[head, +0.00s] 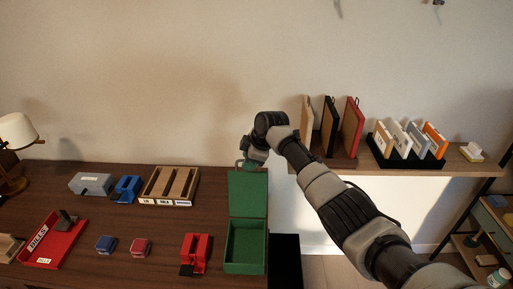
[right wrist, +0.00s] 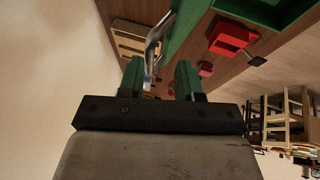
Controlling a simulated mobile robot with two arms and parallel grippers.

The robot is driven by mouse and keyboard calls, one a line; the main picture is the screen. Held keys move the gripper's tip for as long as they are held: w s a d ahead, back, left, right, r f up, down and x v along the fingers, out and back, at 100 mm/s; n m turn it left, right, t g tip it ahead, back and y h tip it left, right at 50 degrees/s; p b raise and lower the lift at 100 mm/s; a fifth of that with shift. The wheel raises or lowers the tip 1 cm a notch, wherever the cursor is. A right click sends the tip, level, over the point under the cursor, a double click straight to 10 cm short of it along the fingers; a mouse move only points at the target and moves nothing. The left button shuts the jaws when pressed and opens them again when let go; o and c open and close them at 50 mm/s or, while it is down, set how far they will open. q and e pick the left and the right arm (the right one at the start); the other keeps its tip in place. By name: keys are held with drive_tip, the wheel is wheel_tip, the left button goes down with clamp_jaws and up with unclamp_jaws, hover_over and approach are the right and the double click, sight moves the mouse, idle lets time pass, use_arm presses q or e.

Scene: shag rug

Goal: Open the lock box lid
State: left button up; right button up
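The green lock box (head: 245,246) stands at the right end of the dark wooden table. Its lid (head: 248,193) is raised, standing up at the back, and the green inside of the box shows. My right gripper (head: 252,162) is at the top edge of the raised lid; whether it touches is unclear. In the right wrist view, its two green fingers (right wrist: 160,80) are apart, with no object clearly held between them. A thin silver bar (right wrist: 154,42) shows just beyond the fingertips. My left gripper is not in view.
A red stand (head: 196,250) sits left of the box, with small blue (head: 106,244) and red (head: 141,247) blocks further left. A wooden slotted rack (head: 170,186) and red tray (head: 52,243) are on the table. A shelf (head: 465,168) with upright boards is at right.

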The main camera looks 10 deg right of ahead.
drive_tip(key=b+v, duration=0.1)
drive_tip(key=v, duration=0.7)
drive_tip(key=shift+s+r, duration=0.15)
drive_tip(key=shift+r, duration=0.1)
drive_tip(key=shift+d+f, duration=0.1)
